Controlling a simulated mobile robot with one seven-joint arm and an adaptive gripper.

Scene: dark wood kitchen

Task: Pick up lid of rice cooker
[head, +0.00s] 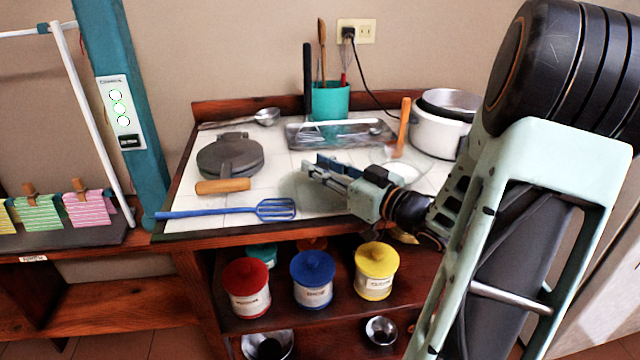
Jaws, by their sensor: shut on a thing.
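The rice cooker (432,133) is a white round pot at the back right of the tiled counter. Its top is open and its metal inner pot shows. My gripper (326,172) reaches in from the right, over the middle of the counter. It is shut on what looks like the lid (303,195), a see-through greyish disc at and below its fingertips. The lid's edge is faint, and my fingers hide part of it. I cannot tell whether it touches the counter.
A dark waffle iron (235,155) and a blue spatula (240,210) lie left of my gripper. A metal tray (340,134) and a teal utensil holder (331,98) stand behind. A wooden-handled tool (404,122) is beside the cooker. Colored canisters (313,275) sit on the shelf below.

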